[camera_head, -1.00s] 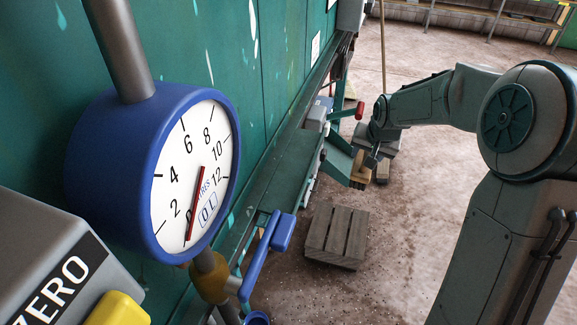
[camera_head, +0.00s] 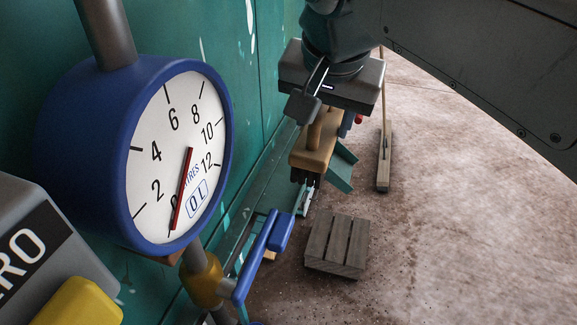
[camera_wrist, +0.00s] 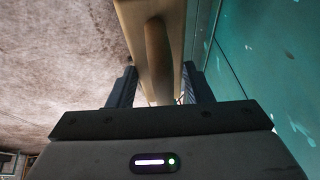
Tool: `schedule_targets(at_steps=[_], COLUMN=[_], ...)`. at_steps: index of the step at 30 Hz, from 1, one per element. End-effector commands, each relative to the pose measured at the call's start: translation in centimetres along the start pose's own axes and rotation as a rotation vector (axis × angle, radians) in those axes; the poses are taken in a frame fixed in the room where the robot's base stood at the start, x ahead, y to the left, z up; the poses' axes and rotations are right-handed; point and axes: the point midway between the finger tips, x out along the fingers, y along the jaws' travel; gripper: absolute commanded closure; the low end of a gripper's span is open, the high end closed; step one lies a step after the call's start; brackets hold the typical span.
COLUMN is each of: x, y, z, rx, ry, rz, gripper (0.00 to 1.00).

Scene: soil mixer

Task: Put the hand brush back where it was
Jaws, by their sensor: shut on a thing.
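The hand brush (camera_head: 316,150) has a tan wooden body with a rounded grip and dark bristles below. My gripper (camera_head: 322,112) is shut on its grip and holds it in the air, bristles down, close to the green machine wall. In the wrist view the brush (camera_wrist: 175,25) reaches up between the two dark fingers of my gripper (camera_wrist: 160,88), its grip running along the middle. The bristles are out of sight there. What lies directly beneath the brush is partly hidden by it.
A blue-rimmed dial gauge (camera_head: 180,160) fills the left front. A blue lever (camera_head: 262,250) stands below it. A slatted wooden crate (camera_head: 337,243) is on the dirt floor. A long-handled broom (camera_head: 384,165) stands behind. The green wall (camera_head: 240,60) runs along the left. The floor at right is clear.

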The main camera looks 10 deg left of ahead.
Motion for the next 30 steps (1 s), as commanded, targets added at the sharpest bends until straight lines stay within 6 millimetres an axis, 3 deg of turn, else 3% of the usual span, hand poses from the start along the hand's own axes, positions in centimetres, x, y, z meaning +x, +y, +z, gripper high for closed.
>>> schedule_targets(at_steps=[2,5,19,24,30], x=[-0.7,-0.1,8.6,9.8,12.1], y=[-0.1,-0.6,-5.9,-6.5,-6.2], z=[0.6,0.4,-4.0,-4.4,-3.4], rx=[-0.009,-0.013,-0.012,-0.012,-0.013], ry=[0.0,-0.005,-0.003,-0.002,-0.005], rz=[-0.004,0.0,-0.001,-0.002,-0.001], gripper=[0.76,0.76,0.76,0.76,0.76])
